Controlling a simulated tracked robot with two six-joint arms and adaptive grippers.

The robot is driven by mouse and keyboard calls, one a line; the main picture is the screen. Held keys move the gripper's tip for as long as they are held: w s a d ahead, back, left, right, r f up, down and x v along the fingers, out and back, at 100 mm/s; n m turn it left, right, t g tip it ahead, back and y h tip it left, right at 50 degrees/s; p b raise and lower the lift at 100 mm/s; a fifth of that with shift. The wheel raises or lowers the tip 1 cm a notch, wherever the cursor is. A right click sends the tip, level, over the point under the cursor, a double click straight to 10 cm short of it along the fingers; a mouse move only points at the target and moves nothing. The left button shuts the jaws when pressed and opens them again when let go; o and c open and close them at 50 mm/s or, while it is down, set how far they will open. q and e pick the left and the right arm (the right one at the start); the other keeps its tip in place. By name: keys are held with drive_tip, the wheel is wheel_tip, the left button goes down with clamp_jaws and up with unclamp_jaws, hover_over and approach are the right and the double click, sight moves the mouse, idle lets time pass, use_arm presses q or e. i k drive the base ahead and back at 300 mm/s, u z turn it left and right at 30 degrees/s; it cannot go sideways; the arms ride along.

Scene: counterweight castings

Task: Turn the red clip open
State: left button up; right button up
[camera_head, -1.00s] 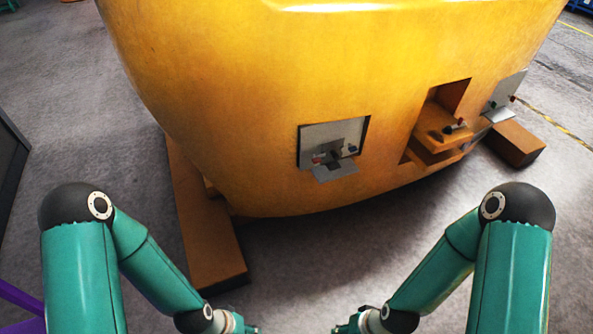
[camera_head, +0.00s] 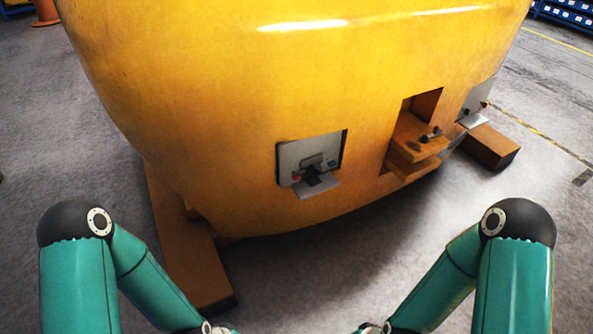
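The large yellow counterweight casting (camera_head: 230,110) fills the upper middle of the head view. A grey metal panel (camera_head: 325,150) is set in its front face, with a black latch part (camera_head: 313,175) and a small tab below. A small red part (camera_head: 296,178) sits at the left of this latch; it may be the red clip, but it is too small to tell its position. My arms come in from both sides and run off the bottom edge; both grippers are out of view, well below the panel.
The recess (camera_head: 424,107) holds an orange-brown shelf. A second grey panel (camera_head: 478,100) is at the casting's right edge. Brown support blocks (camera_head: 190,255) and (camera_head: 490,147) lie under the casting. The grey floor in front is clear.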

sight(295, 175)
drive_tip(key=u, duration=0.15)
drive_tip(key=i, duration=0.75)
drive_tip(key=z, duration=1.1)
drive_tip(key=k, duration=0.85)
drive_tip(key=u, duration=0.65)
drive_tip(key=i, duration=1)
drive_tip(key=u, duration=0.05)
